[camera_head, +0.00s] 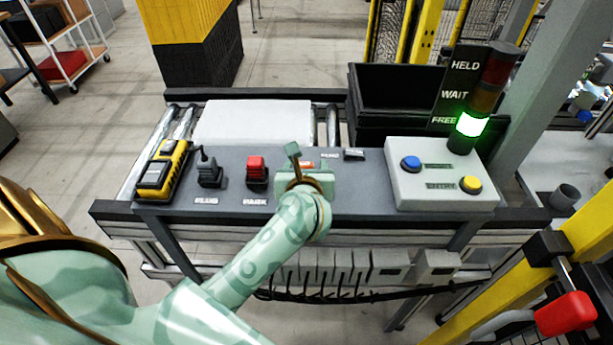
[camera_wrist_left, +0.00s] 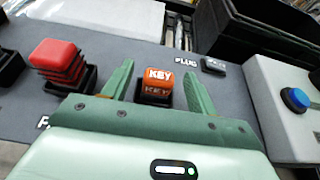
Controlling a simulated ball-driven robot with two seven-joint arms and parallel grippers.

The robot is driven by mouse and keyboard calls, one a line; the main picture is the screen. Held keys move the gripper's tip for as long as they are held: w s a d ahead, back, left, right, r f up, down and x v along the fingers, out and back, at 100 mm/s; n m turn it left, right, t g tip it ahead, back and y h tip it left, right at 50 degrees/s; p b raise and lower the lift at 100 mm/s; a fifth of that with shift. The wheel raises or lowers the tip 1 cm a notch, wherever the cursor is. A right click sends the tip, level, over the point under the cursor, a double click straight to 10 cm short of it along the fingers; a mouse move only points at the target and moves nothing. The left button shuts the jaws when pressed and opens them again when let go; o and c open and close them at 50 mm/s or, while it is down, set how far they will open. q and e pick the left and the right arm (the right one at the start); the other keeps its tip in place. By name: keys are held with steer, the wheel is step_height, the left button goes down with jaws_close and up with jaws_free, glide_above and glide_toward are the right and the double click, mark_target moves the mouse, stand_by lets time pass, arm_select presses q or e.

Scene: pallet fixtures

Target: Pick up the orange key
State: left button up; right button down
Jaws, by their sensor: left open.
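The orange key (camera_wrist_left: 157,84) is a small block marked KEY, seated in a dark holder on the grey panel. In the left wrist view it stands between the two fingers of my left gripper (camera_wrist_left: 157,88), which is open around it with gaps on both sides. In the head view only a sliver of the orange key (camera_head: 307,165) shows; my left gripper (camera_head: 298,160) and wrist hide the rest. My right gripper is in neither view.
A red block (camera_head: 256,168) and a dark plug (camera_head: 208,168) stand left of the key. A yellow device (camera_head: 162,170) is at the panel's left end. A grey button box (camera_head: 440,190) and lit signal tower (camera_head: 470,125) are right. A black bin (camera_head: 390,85) stands behind.

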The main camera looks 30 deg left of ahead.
mark_target(305, 163)
arm_select(q)
steer(key=b+x, duration=0.1)
steer(key=x, duration=0.2)
steer(key=shift+a+f, duration=0.1)
steer(key=shift+f, duration=0.05)
steer(key=shift+s, duration=0.1)
steer(key=c, duration=1.1)
steer(key=shift+o, duration=0.2)
